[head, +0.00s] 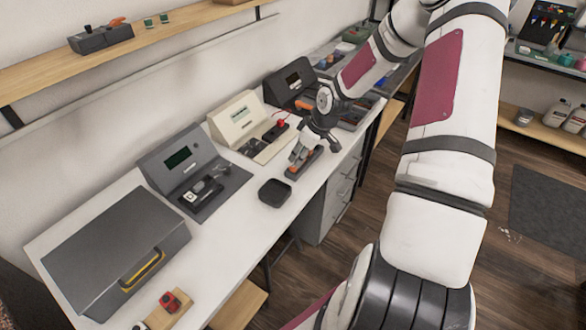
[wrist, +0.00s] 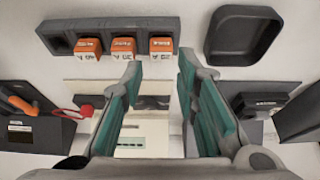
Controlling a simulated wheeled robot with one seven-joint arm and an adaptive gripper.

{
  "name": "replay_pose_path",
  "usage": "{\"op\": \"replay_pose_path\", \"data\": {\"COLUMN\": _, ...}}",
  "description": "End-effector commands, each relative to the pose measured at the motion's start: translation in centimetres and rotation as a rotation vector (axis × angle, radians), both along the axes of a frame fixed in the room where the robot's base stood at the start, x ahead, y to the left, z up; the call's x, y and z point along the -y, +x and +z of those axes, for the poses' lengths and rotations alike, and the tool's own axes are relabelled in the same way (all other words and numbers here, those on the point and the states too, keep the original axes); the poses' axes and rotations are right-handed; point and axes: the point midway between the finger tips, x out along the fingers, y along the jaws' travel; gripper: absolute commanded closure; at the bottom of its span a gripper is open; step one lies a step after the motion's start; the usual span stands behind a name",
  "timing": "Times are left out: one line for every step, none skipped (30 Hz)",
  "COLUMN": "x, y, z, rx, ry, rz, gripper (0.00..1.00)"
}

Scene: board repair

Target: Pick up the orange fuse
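A dark grey fuse block (wrist: 112,28) lies across the top of the wrist view. It holds three orange fuses with small white labels: a left one (wrist: 88,47), a middle one (wrist: 123,47) and a right one (wrist: 160,46). The slot at its left end looks empty. My gripper (wrist: 160,64) is open and empty, its teal-padded fingers apart, with the right fuse just beyond the gap between the tips. In the head view my gripper (head: 298,155) hangs over the fuse block (head: 304,164) and partly hides it.
An empty black tray (head: 275,192) stands beside the block; it also shows in the wrist view (wrist: 243,36). Grey (head: 190,165) and cream (head: 238,118) instruments line the wall side. A large grey case (head: 115,245) fills the near left. White bench top is clear around the tray.

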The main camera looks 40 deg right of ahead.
Motion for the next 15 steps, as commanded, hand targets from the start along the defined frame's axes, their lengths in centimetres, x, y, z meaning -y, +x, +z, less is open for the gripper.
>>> {"op": "replay_pose_path", "data": {"x": -0.1, "y": 0.1, "z": -0.3, "rx": -0.001, "ry": 0.001, "rz": 0.000, "gripper": 0.72}}
{"op": "replay_pose_path", "data": {"x": -0.1, "y": 0.2, "z": -0.6, "rx": -0.001, "ry": 0.001, "rz": -0.001, "gripper": 0.72}}
{"op": "replay_pose_path", "data": {"x": -0.3, "y": 0.4, "z": -1.0, "rx": -0.002, "ry": 0.001, "rz": 0.001, "gripper": 0.72}}
{"op": "replay_pose_path", "data": {"x": -0.4, "y": 0.7, "z": -1.3, "rx": -0.002, "ry": 0.001, "rz": 0.001, "gripper": 0.72}}
{"op": "replay_pose_path", "data": {"x": -0.5, "y": 0.9, "z": -1.7, "rx": -0.001, "ry": 0.001, "rz": 0.002, "gripper": 0.72}}
{"op": "replay_pose_path", "data": {"x": -0.7, "y": 1.1, "z": -2.3, "rx": -0.002, "ry": 0.002, "rz": 0.002, "gripper": 0.72}}
{"op": "replay_pose_path", "data": {"x": -0.8, "y": 1.3, "z": -2.7, "rx": -0.003, "ry": 0.002, "rz": 0.002, "gripper": 0.72}}
{"op": "replay_pose_path", "data": {"x": -0.8, "y": 1.5, "z": -3.1, "rx": -0.003, "ry": 0.001, "rz": 0.001, "gripper": 0.72}}
{"op": "replay_pose_path", "data": {"x": -0.9, "y": 1.7, "z": -3.6, "rx": -0.002, "ry": 0.001, "rz": 0.001, "gripper": 0.72}}
{"op": "replay_pose_path", "data": {"x": -0.9, "y": 1.8, "z": -3.9, "rx": -0.002, "ry": 0.001, "rz": 0.001, "gripper": 0.72}}
{"op": "replay_pose_path", "data": {"x": -0.9, "y": 1.9, "z": -4.1, "rx": -0.001, "ry": 0.001, "rz": -0.001, "gripper": 0.72}}
{"op": "replay_pose_path", "data": {"x": -0.9, "y": 2.0, "z": -4.4, "rx": -0.001, "ry": 0.001, "rz": -0.001, "gripper": 0.72}}
{"op": "replay_pose_path", "data": {"x": -0.9, "y": 2.1, "z": -4.5, "rx": -0.001, "ry": 0.000, "rz": -0.001, "gripper": 0.72}}
{"op": "replay_pose_path", "data": {"x": -0.9, "y": 2.1, "z": -4.6, "rx": -0.001, "ry": 0.000, "rz": -0.001, "gripper": 0.72}}
{"op": "replay_pose_path", "data": {"x": -0.9, "y": 2.1, "z": -4.7, "rx": -0.001, "ry": 0.000, "rz": -0.001, "gripper": 0.72}}
